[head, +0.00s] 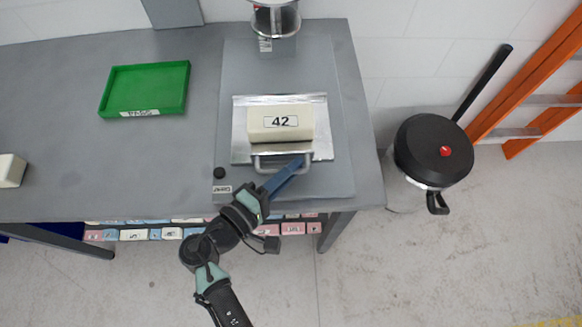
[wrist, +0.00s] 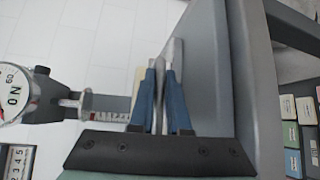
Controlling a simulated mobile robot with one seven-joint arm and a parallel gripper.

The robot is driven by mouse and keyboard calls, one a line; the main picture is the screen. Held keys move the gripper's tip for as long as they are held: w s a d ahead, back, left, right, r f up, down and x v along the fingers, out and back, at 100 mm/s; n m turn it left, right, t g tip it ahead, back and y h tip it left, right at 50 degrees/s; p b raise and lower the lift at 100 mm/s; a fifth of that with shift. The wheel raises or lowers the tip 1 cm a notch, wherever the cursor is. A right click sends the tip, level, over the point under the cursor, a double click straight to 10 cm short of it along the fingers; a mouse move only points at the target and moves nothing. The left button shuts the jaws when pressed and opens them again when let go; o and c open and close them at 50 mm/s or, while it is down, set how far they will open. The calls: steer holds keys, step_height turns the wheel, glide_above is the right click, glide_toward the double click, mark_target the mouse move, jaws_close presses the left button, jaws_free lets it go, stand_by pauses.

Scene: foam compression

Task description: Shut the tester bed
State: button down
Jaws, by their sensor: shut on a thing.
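The tester bed (head: 240,148) is a bright metal plate on a grey base, pulled toward the front, with a grey bar handle (head: 262,167) along its near side. A cream foam block (head: 281,121) marked 42 lies on the bed. My gripper (head: 298,164) reaches in from the front; its blue fingers are shut on the right part of the handle. In the wrist view the fingers (wrist: 163,95) stand on either side of a metal bar, and a sliver of the block shows behind them. The tester's press head (head: 275,20) stands behind the bed, cut off at the top.
A green tray (head: 145,90) lies on the table's left, with another cream block (head: 11,170) at the left edge. A black knob (head: 219,172) sits on the base's front left. A black-lidded bin (head: 433,150) and orange ladder (head: 530,75) stand right of the table. A dial (wrist: 14,92) shows in the wrist view.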

mark_target(287, 111)
steer(key=shift+w, duration=0.1)
steer(key=w+b, duration=0.8)
steer(key=w, duration=0.6)
steer(key=shift+w+f, duration=0.1)
steer(key=shift+w, duration=0.05)
steer(key=shift+a+r, duration=0.1)
steer(key=shift+r, duration=0.1)
steer(key=c, duration=0.9)
jaws_free()
steer(key=shift+w+f, duration=0.1)
steer(key=shift+w, duration=0.05)
steer(key=b+v, duration=0.1)
steer(key=v, duration=1.2)
